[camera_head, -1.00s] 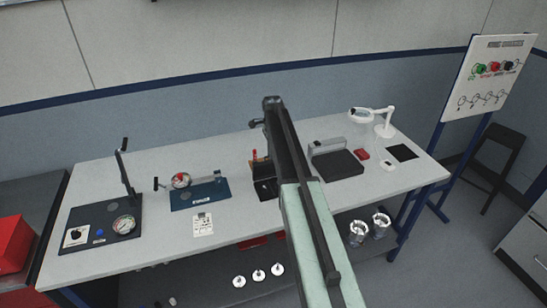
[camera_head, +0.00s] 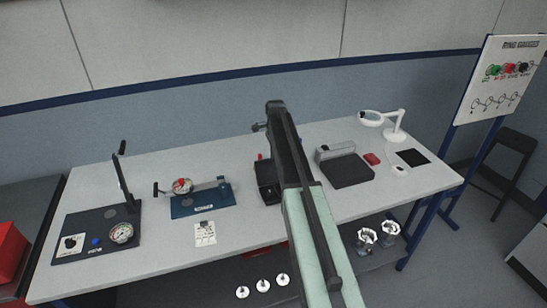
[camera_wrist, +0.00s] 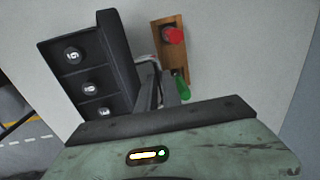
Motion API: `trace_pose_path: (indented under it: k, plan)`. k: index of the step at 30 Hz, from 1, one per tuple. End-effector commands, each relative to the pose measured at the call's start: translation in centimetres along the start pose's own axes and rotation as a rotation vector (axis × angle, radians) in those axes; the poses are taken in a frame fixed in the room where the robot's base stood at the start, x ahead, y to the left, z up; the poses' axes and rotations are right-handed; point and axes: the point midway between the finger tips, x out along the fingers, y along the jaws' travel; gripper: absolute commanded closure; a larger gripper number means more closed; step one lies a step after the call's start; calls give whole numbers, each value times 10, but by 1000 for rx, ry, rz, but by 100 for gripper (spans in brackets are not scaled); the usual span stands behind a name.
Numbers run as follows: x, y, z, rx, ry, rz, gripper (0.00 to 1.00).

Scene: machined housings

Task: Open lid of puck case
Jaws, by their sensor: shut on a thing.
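The puck case (camera_wrist: 88,84) is at the upper left of the wrist view. It is a dark box with a row of compartments, each with a round, pale-marked puck (camera_wrist: 72,54) showing. A dark upright panel (camera_wrist: 119,58), which looks like its lid, stands along the right side of this row. My gripper (camera_wrist: 150,82) is shut at that panel's right edge; the exact contact is partly hidden. In the head view my arm covers most of the case, and only a dark part (camera_head: 266,176) shows to its left. My gripper's jaws are hidden there.
A wooden holder with a red-handled piece (camera_wrist: 173,35) and a green-handled piece (camera_wrist: 182,87) is close on the right. A blue gauge stand (camera_head: 202,203) is to the left, a dark block with a handle (camera_head: 347,170) to the right. The front bench top is mostly clear.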

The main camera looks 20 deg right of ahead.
Motion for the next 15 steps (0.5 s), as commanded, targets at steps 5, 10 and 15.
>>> trace_pose_path:
  k: [5,10,15]
  plan:
    - [3,-2,1,-5,1,-7,100]
    - [3,-2,1,-6,0,-8,100]
    - [3,-2,2,-7,0,-8,69]
